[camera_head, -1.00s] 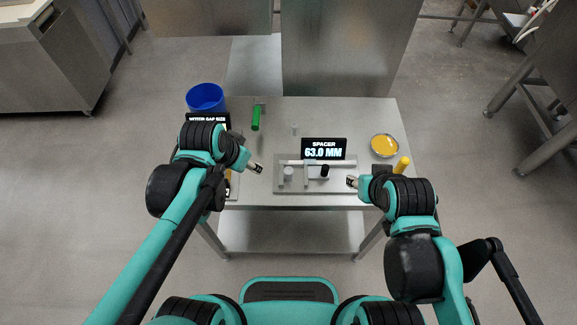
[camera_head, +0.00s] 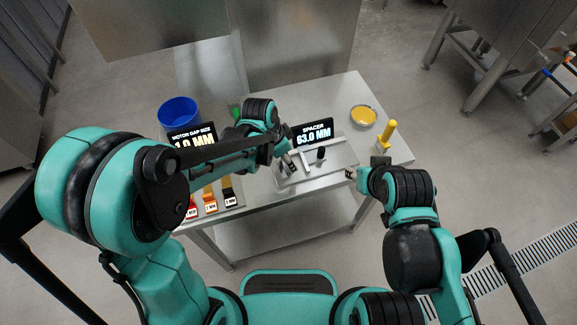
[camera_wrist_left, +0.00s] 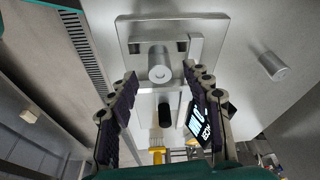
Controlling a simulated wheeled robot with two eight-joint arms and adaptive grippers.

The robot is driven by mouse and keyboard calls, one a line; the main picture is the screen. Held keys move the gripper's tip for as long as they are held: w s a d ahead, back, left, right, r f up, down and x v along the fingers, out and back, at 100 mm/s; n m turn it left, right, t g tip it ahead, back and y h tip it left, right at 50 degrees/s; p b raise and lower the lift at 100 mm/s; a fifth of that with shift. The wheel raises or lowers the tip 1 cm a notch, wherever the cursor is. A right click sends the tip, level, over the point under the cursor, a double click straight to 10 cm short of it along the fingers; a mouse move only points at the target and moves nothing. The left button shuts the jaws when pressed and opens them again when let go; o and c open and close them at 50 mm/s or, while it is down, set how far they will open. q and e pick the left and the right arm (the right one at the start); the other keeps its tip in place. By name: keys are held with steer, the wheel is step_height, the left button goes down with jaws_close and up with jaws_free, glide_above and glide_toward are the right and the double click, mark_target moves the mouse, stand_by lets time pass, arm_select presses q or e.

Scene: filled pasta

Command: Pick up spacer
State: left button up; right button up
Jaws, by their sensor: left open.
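A short grey metal cylinder (camera_wrist_left: 160,65), likely the spacer, stands on the metal fixture plate (camera_wrist_left: 215,22); in the head view the plate (camera_head: 340,167) lies in front of the "SPACER 63.0 MM" display (camera_head: 313,132). My left gripper (camera_head: 297,164) is low over the plate's left part. In the left wrist view its fingers (camera_wrist_left: 160,74) are open, one on each side of the grey cylinder, with no clear contact. A black cylinder (camera_head: 321,153) stands farther right on the plate. My right gripper (camera_head: 350,174) hangs by the plate's right end, its jaws too small to judge.
Another metal cylinder (camera_wrist_left: 272,66) stands on the table off the plate. A blue bin (camera_head: 178,112), gap-size display (camera_head: 193,139) and tagged tools (camera_head: 210,199) are at left. A yellow dish (camera_head: 363,116) and yellow-handled tool (camera_head: 387,135) are at right. Bare table shows around the dish.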

arm_select(q)
steer(key=x, duration=0.3)
steer(key=shift+f+b, duration=0.1)
steer(key=shift+b, duration=0.25)
steer(key=shift+c, duration=0.3)
jaws_close()
